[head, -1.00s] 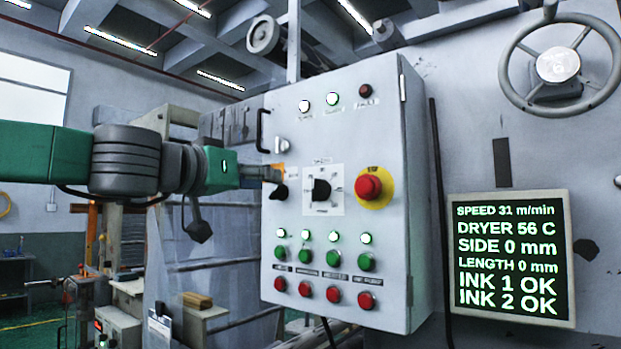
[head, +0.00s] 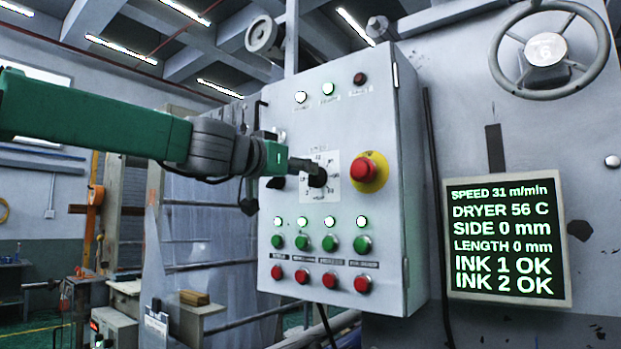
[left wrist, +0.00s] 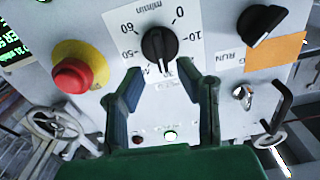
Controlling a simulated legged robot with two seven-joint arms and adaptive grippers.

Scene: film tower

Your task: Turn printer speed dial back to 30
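The black speed dial (head: 317,178) sits on a white scale plate (head: 333,172) on the grey control box. In the left wrist view the dial (left wrist: 160,46) lies ahead of and between my fingertips, its scale marked m/min with 0 and 10 readable. My left gripper (head: 308,168) reaches in from the left to the dial. In the left wrist view its two fingers (left wrist: 160,72) are spread apart; I cannot tell whether they touch the dial. The display (head: 505,240) reads SPEED 31 m/min. My right gripper is out of view.
A red emergency button on yellow (head: 364,170) stands close right of the dial. Green (head: 301,242) and red (head: 302,276) button rows lie below. A black selector knob (left wrist: 258,24) marked RUN and a key switch (left wrist: 242,96) are beside the dial.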

